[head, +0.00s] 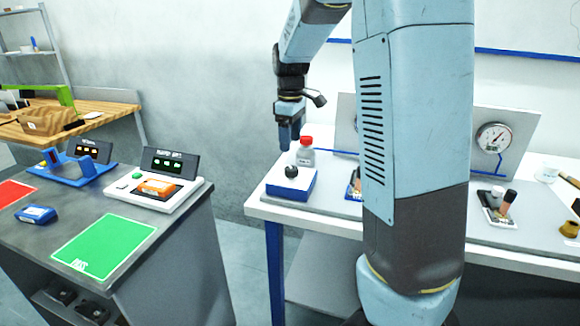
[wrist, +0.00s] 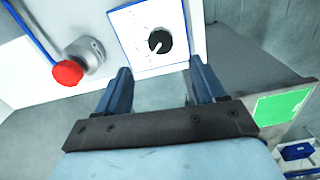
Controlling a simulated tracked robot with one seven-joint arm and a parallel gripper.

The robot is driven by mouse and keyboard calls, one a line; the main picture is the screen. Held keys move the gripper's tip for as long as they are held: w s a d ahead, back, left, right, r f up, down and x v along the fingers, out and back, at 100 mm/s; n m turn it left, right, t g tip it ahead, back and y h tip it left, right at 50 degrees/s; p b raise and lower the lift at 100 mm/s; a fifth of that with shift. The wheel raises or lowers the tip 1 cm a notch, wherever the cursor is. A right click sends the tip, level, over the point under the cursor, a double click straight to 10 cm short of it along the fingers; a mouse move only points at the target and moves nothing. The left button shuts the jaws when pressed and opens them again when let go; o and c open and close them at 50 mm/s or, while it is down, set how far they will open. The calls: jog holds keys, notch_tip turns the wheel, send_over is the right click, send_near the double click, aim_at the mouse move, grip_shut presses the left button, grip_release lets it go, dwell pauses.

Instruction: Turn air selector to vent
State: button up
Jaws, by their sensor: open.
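The air selector is a black round knob (head: 291,171) on a white box with blue sides (head: 290,187), at the left end of the white table. In the wrist view the knob (wrist: 160,41) sits on a white dial plate (wrist: 130,27) with small marks that I cannot read. A light pointer line on the knob seems to point to the lower left there. My gripper (head: 289,137) hangs above the knob, apart from it. In the wrist view its two blue fingers (wrist: 160,68) are open and empty, with the knob beyond their tips, roughly centred between them.
A panel with a gauge (head: 494,138) stands further right. A grey bench with a green pad (head: 105,247) is on the left, across a gap.

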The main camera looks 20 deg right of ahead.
aim_at(290, 168)
notch_tip(290, 168, down, 9)
jog(key=shift+f, duration=0.2)
dwell(0.4)
jog(key=c, duration=1.1)
